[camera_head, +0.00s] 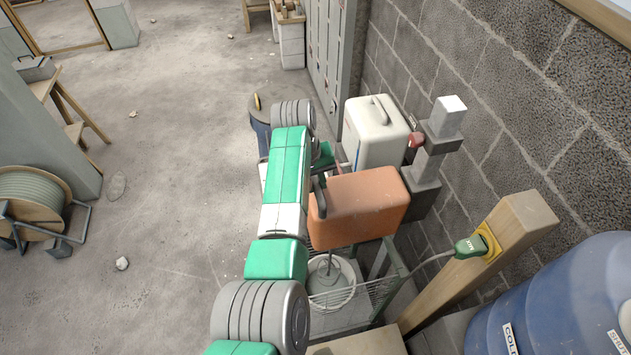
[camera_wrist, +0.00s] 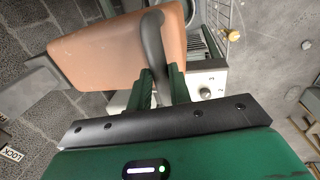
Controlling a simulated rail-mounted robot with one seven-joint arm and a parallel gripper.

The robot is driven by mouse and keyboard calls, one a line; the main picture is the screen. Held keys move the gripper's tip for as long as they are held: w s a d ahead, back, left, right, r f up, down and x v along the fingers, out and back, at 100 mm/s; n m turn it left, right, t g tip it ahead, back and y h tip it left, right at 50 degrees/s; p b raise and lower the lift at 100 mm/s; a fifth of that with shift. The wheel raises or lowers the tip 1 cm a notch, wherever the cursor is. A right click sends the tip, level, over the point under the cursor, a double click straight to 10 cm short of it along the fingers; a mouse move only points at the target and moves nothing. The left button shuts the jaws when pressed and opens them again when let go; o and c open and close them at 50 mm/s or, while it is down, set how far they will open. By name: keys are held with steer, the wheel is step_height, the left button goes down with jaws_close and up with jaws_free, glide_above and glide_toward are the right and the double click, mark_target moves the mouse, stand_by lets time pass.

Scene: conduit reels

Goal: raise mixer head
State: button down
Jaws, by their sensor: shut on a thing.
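The mixer head is an orange box (camera_head: 355,208) over a white bucket (camera_head: 345,295), with a thin dark shaft reaching down into the bucket. A dark curved handle (camera_wrist: 153,45) stands at the head's end; it also shows in the head view (camera_head: 319,195). In the wrist view my gripper (camera_wrist: 160,82) has its two green fingers closed around the lower part of this handle. The orange head fills the upper left of that view. In the head view my arm partly hides the fingers.
A cream box (camera_head: 375,135) with a top handle stands behind the head, next to a grey post (camera_head: 428,165). A wire rack (camera_head: 370,300) bears the bucket. A wooden post with a green plug (camera_head: 469,247) and a blue barrel (camera_head: 560,310) stand right.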

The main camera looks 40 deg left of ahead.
steer(key=c, duration=1.4)
jaws_free()
steer(key=shift+r, duration=0.3)
steer(key=shift+o, duration=0.5)
steer(key=shift+f, duration=0.1)
step_height(320, 180, up, 8)
steer(key=s, duration=0.1)
steer(key=shift+a+f+b, duration=0.15)
steer(key=shift+a+b, duration=0.3)
steer(key=shift+s, duration=0.1)
